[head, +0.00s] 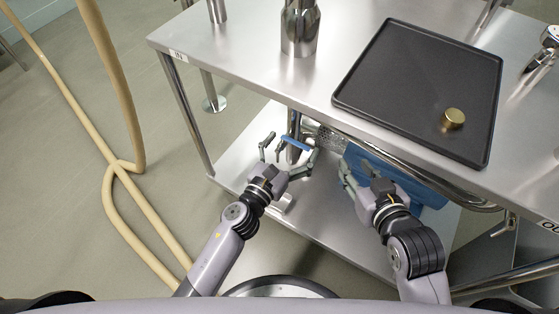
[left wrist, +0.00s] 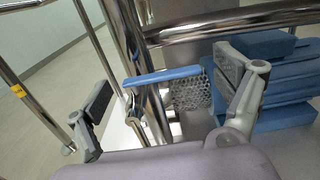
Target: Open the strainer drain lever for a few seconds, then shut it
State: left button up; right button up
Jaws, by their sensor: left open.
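The blue drain lever (head: 295,143) is under the steel table, lying crosswise to a vertical steel pipe. It also shows in the left wrist view (left wrist: 162,76) as a nearly level blue bar. The perforated metal strainer (left wrist: 188,95) is just behind its right end; in the head view it is partly hidden under the table edge. My left gripper (head: 289,152) is open at the lever, one finger on each side. In the left wrist view its fingers (left wrist: 168,95) stand apart from the lever's ends. My right gripper (head: 357,168) is open and empty, to the right.
Blue stacked material (head: 405,177) lies on the lower shelf (head: 235,165) behind my right gripper. A steel rail runs under the tabletop edge. A black tray (head: 400,90) with a brass knob-like piece (head: 453,118) is on the tabletop. A tan hose (head: 120,165) runs over the floor at left.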

pick_arm(q)
jog(key=v, duration=1)
jog(key=shift+r, duration=0.1)
